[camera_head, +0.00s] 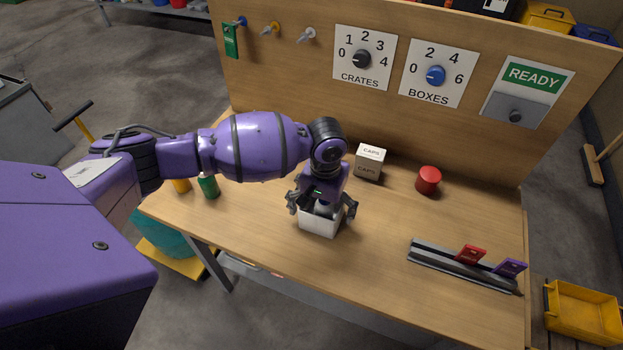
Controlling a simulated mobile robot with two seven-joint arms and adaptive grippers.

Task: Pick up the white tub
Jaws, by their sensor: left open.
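A white tub (320,225) stands on the wooden workbench (376,250) near the middle. My left gripper (321,212) is open and points down over the tub, with one finger on its left side and one on its right. The gripper hides the tub's top and much of its back. I cannot tell whether the fingers touch the tub. My right gripper is not in view.
A white caps box (368,165) and a red cylinder (428,180) stand behind and right. A rail (440,261) with red and purple cards lies right. Green (208,186) and orange (181,186) bottles stand left. An upright panel (290,75) closes the back.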

